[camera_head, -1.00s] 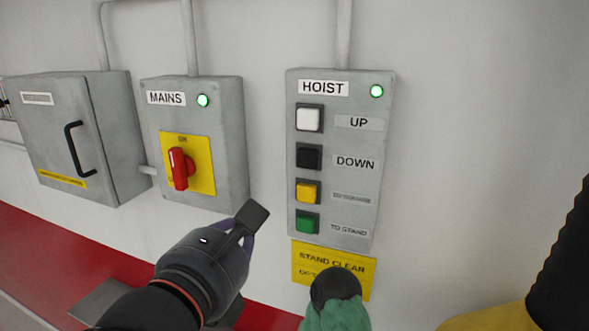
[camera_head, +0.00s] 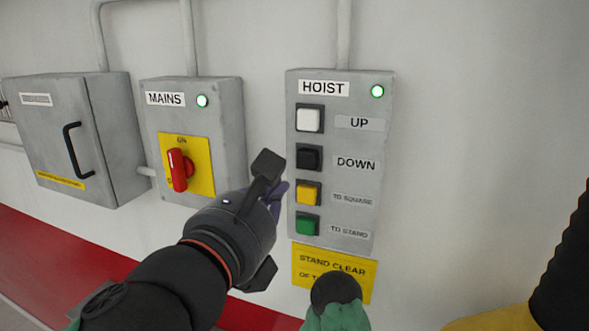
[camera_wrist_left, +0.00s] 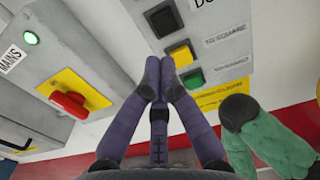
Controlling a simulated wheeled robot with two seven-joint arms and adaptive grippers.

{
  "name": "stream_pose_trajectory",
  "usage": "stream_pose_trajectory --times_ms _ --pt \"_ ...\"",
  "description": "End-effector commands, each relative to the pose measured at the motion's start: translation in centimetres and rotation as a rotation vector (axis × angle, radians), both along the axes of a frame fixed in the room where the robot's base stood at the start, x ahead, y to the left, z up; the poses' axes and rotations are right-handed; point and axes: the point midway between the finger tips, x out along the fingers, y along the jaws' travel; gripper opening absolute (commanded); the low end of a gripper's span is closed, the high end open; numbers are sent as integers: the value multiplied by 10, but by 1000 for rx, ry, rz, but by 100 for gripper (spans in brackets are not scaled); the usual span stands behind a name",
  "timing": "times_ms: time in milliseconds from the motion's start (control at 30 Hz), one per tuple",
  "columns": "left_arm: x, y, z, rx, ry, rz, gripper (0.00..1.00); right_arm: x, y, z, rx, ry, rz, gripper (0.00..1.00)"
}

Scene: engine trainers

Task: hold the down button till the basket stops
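The grey hoist panel (camera_head: 343,220) is on the wall, with the black DOWN button (camera_head: 309,157) second from the top. The DOWN button also shows at the top of the left wrist view (camera_wrist_left: 163,18). My left gripper (camera_head: 281,188) is just left of the panel in the head view, a little below the DOWN button. In the left wrist view its purple fingers (camera_wrist_left: 159,76) meet at the tips with nothing between them. I see no contact with the DOWN button. The basket and my right gripper are not in view.
A white UP button (camera_head: 309,119) is above; yellow (camera_head: 308,193) and green (camera_head: 307,224) buttons are below. The mains box (camera_head: 227,130) with a red switch (camera_head: 178,169) is left. A green object with a black round end (camera_head: 335,289) is below the panel.

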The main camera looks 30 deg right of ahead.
Motion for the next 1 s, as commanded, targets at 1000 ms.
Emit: stream_pose_trajectory --times_ms 1000 --pt "55 -64 0 0 0 1 0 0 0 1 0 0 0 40"
